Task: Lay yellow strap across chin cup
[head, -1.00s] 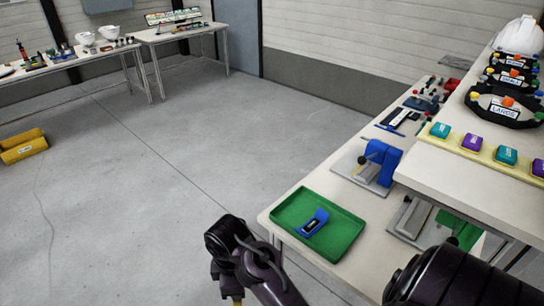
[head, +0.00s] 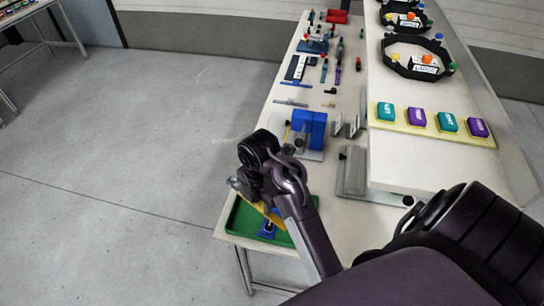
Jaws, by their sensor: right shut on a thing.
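My right gripper (head: 245,191) is shut on the yellow strap (head: 266,212). Only a thin slanting length of the strap shows below the gripper. The blue chin cup (head: 267,229) with a dark middle lies in the green tray (head: 243,221). My wrist and forearm hide much of the tray and part of the cup. I cannot tell whether the strap touches the cup. My left gripper is not in view.
Behind the tray stands a blue fixture (head: 309,128) on a grey plate. Small tools and parts lie farther back on the table. A raised shelf (head: 410,163) at right carries coloured blocks (head: 417,114) and black helmet rings (head: 418,57). Open floor lies left.

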